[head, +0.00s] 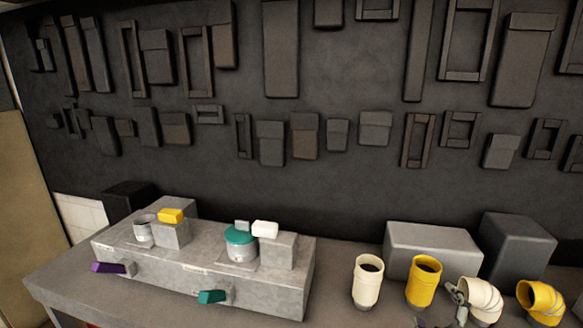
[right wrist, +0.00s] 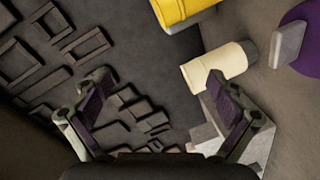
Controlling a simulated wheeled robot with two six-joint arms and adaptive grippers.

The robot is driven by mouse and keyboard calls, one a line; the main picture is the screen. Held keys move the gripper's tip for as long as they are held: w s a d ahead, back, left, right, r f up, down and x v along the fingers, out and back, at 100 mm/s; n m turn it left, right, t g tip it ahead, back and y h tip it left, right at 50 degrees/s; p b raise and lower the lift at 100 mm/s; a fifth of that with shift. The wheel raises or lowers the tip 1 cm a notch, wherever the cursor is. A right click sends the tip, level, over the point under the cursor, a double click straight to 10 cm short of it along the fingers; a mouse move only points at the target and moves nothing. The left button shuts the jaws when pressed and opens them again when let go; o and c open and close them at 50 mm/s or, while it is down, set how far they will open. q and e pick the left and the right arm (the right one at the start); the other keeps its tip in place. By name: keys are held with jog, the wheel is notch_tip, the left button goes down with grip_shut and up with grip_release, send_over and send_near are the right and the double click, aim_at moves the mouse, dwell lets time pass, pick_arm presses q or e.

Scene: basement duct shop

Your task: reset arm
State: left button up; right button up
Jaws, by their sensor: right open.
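My right gripper (head: 445,308) is partly in the head view at the bottom edge, in front of the cream elbow. It shows in the right wrist view (right wrist: 158,82) with its two fingers wide apart and nothing between them. A cream cylinder (right wrist: 218,68) lies beyond the right-hand finger in that view, and its relation to the finger is hard to tell. My left gripper is not in view.
A grey fixture (head: 240,285) carries two round pots, yellow and white blocks, and purple and green handles. A cream pipe (head: 366,285), a yellow pipe (head: 422,285), a cream elbow (head: 485,297) and a yellow elbow (head: 543,300) stand at right. Grey boxes (head: 430,250) stand behind.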

jog(key=s+a+f+m+g+y, duration=0.1)
jog(key=s+a+f+m+g, duration=0.4)
jog(key=s+f, duration=0.5)
jog(key=s+a+f+m+g+y, duration=0.2)
jog(key=s+a+f+m+g, duration=0.2)
jog(key=s+f+g, duration=0.4)
jog(key=s+d+f, duration=0.2)
jog(key=f, duration=1.1)
jog(key=s+d+f, duration=0.1)
jog(key=s+f, duration=0.1)
jog(key=f, duration=1.1)
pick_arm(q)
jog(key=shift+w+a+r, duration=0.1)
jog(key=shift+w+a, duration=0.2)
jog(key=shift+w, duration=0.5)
pick_arm(e)
jog(key=s+d+f+g, duration=0.1)
jog(key=s+f, duration=1.5)
jog(key=s, duration=0.2)
jog(key=shift+d+m+g, duration=0.2)
jog(key=shift+m+g, duration=0.1)
jog(key=shift+m, duration=0.1)
